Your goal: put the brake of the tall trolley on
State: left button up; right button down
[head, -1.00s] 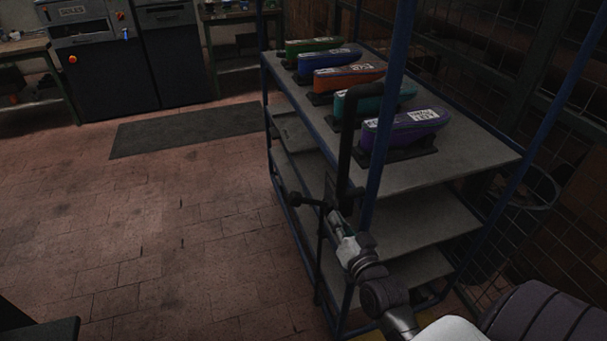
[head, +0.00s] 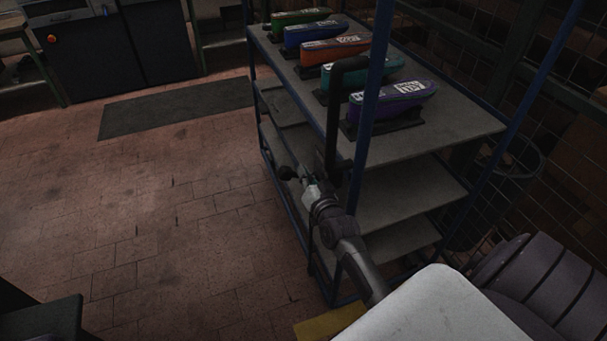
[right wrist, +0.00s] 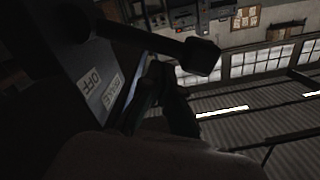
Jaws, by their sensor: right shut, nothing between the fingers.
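The tall trolley (head: 415,157) has a blue frame and grey shelves, and stands right of centre in the head view. Its brake lever (head: 287,172) is a black bar with a round knob, at the trolley's near left side. In the right wrist view the lever (right wrist: 150,42) crosses the top, beside a plate (right wrist: 92,85) with labels reading "OFF" and, partly hidden, "BRAKE". My right gripper (head: 308,184) is shut and empty, close beside the lever; its dark fingers show below the lever in the wrist view (right wrist: 165,95). I cannot tell whether they touch. My left gripper is out of view.
Several coloured shoe-shaped lasts (head: 335,48) stand on the trolley's top shelf. A black upright handle (head: 333,120) rises near the lever. A dark mat (head: 175,105) lies on the open tiled floor to the left. A wire basket (head: 520,165) is at the right.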

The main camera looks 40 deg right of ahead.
jog(key=shift+w+a+f, duration=0.1)
jog(key=shift+f, duration=0.15)
jog(key=shift+a+f+n, duration=0.35)
jog(key=shift+f+n, duration=0.05)
jog(key=shift+n, duration=0.3)
jog(key=shift+w+a+f+n, duration=0.1)
jog(key=shift+a+f+n, duration=0.25)
jog(key=shift+f+n, duration=0.2)
notch_tip(320, 180, down, 6)
jog(key=n+h+b, duration=0.1)
jog(key=n+b, duration=0.2)
jog(key=n, duration=0.5)
jog(key=shift+w+a+f, duration=0.15)
jog(key=shift+a+f, duration=0.05)
jog(key=shift+a, duration=0.25)
jog(key=shift+f, duration=0.1)
